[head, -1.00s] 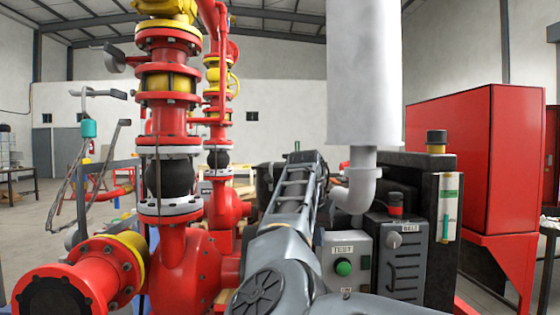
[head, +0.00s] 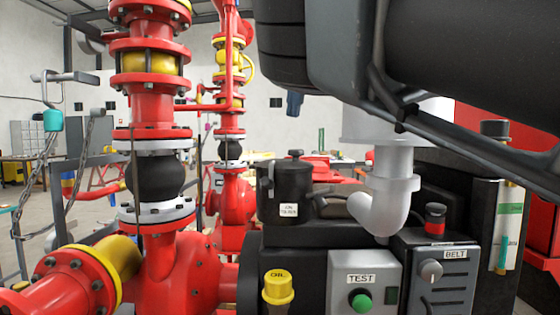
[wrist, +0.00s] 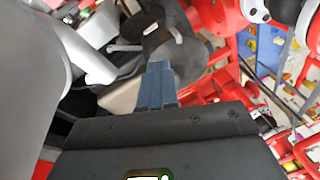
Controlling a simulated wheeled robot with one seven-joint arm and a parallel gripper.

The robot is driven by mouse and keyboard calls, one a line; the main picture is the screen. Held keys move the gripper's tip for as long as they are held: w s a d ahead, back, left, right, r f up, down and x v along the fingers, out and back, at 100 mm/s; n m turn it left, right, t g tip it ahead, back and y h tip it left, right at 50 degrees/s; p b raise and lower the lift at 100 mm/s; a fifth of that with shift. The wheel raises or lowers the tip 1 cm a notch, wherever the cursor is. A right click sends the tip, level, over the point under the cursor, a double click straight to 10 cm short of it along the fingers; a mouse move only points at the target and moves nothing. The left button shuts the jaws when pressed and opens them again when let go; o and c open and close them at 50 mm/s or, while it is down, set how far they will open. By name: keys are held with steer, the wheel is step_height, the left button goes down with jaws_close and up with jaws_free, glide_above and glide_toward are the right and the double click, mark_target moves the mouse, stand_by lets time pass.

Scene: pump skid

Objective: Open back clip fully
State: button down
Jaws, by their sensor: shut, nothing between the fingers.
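The black canister (head: 284,178) with a knob on its lid and a small white label stands on the dark engine block, right of the red pipes. A small light clip-like part (head: 268,176) shows at its left side. I cannot tell which part is the back clip; the canister's far side is hidden in the head view. My gripper (head: 294,103) is above the canister, its fingers pointing down, apart from it. In the wrist view my gripper's blue-grey fingers (wrist: 157,82) are together and empty, pointing toward a dark rounded body (wrist: 175,45) with a small white label.
The white exhaust pipe (head: 388,190) rises just right of the canister. A TEST box (head: 362,280), a BELT panel (head: 440,275) and a yellow OIL cap (head: 278,287) are in front. Red pipework (head: 160,230) fills the left side. My arm covers the upper right.

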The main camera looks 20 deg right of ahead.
stand_by(0.3)
steer(key=p, duration=0.1)
glide_toward(272, 183)
steer(key=d+f, duration=0.1)
steer(key=d, duration=0.1)
steer(key=shift+w+a+f+p, duration=0.2)
steer(key=shift+a+f, duration=0.2)
steer(key=shift+f, duration=0.3)
steer(key=shift+w+a+f+p, duration=0.15)
steer(key=shift+w+a+f, duration=0.15)
steer(key=shift+f, duration=0.35)
steer(key=shift+w+a+f+p, duration=0.2)
steer(key=shift+a+f, duration=0.25)
steer(key=shift+f, duration=0.25)
steer(key=shift+s+f+b, duration=0.1)
steer(key=shift+b, duration=0.25)
